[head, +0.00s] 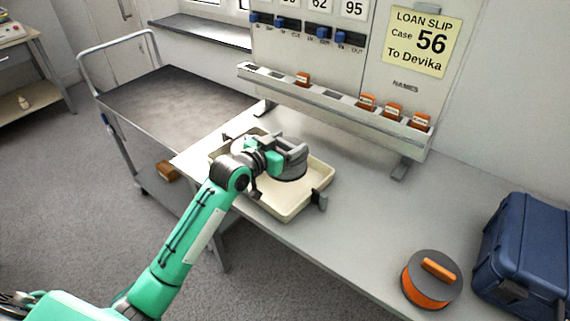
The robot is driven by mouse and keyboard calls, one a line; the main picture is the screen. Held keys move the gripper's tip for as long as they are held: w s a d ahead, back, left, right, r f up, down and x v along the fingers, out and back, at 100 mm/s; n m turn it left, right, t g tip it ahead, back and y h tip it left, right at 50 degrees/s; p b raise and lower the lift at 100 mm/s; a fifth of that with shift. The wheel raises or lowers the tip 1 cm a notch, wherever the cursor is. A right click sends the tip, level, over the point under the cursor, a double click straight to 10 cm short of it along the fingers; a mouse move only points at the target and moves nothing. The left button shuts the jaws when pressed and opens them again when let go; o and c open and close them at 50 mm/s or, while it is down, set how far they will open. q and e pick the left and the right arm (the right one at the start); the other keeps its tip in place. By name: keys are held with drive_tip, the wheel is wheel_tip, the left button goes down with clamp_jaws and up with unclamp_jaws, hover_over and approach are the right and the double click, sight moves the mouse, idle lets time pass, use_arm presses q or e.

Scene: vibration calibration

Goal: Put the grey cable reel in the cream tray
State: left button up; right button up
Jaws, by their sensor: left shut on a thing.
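The cream tray (322,178) lies on the grey table, with dark clips on its rim. My left arm reaches in over it, and my left gripper (285,151) is shut on the grey cable reel (291,170). The reel is a dark round disc, partly hidden by the gripper, and it is over the right back part of the tray. I cannot tell whether it touches the tray floor. My right gripper is not in view.
An orange reel with a grey top (428,292) and a blue case (527,255) stand at the table's right. A board (330,110) with a ledge of orange tags stands behind the tray. A trolley (165,100) is at left. The table between tray and orange reel is clear.

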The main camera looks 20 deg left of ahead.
use_arm(q)
drive_tip(key=shift+f, duration=3.55)
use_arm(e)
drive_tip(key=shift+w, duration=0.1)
use_arm(q)
drive_tip(key=shift+f, duration=0.15)
drive_tip(key=o, duration=1.6)
drive_tip(key=shift+o, duration=0.9)
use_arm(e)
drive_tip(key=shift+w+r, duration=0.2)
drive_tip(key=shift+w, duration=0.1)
